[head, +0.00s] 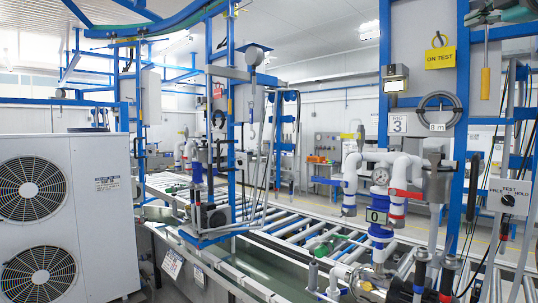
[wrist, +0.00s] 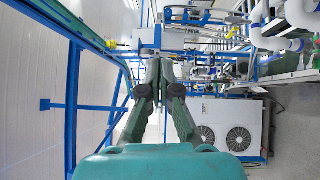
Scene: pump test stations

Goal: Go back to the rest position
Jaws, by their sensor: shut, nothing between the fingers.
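My gripper (wrist: 160,66) shows in the wrist view, its two dark green fingers reaching up from the teal body. The fingertips meet, and nothing is held between them. It is in the open air, with the station frames and a white fan unit behind it. I see no contact with any object. The rest position itself is not marked in either view.
The white unit with two fans (head: 70,215) stands at left in the head view. A roller conveyor (head: 290,232) runs through the middle. A pipe station with white pipes (head: 385,165), a yellow ON TEST sign (head: 440,57) and a switch box (head: 509,197) stands at right.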

